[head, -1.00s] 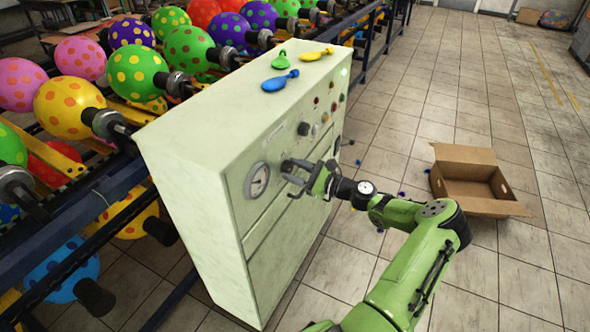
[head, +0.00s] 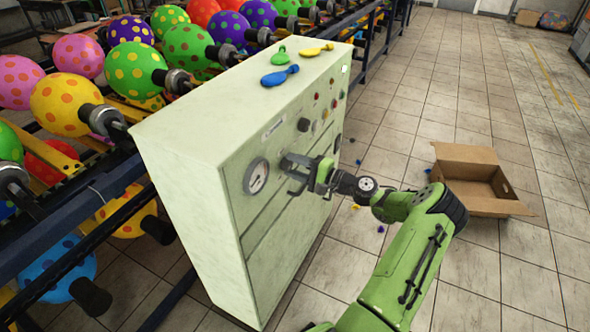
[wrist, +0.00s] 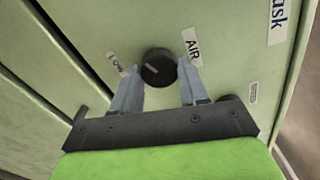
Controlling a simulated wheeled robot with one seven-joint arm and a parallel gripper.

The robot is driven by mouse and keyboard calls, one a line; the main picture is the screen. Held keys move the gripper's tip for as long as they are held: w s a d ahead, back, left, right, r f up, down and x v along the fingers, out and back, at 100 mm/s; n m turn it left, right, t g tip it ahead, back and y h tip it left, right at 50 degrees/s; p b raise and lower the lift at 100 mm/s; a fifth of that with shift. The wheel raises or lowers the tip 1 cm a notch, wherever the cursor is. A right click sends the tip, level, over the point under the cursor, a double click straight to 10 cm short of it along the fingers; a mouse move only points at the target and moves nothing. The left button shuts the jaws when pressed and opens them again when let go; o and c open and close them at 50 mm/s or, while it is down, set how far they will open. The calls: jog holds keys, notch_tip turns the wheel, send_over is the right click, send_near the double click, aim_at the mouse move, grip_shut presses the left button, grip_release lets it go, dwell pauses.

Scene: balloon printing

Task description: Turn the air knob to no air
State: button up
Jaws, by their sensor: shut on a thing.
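The air knob (wrist: 158,67) is a round black knob with a pale pointer line, on the front of a pale green cabinet (head: 285,225). In the wrist view, a white AIR label (wrist: 192,46) is at its upper right. A smaller, hard-to-read label (wrist: 115,64) is at its left. The pointer line slants toward the upper left. My gripper (wrist: 160,69) has one fingertip on each side of the knob and is shut on it. In the head view, my gripper (head: 291,175) is at the cabinet front, right of the gauge, and hides the knob.
A round gauge (head: 257,176) and another black knob (head: 303,124) are on the same panel. Blue (head: 280,76), green (head: 279,55) and yellow (head: 316,50) deflated balloons lie on top. Dotted balloons fill the rack behind.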

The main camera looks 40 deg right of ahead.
jog(key=shift+f+n+b, duration=0.1)
jog(key=shift+n+b, duration=0.85)
jog(key=shift+n, duration=1.05)
jog(key=o, duration=1.1)
jog(key=shift+c, duration=0.2)
jog(key=p+v, duration=0.2)
jog(key=v, duration=1.3)
jog(key=shift+s+p, duration=0.4)
jog(key=shift+d, duration=0.15)
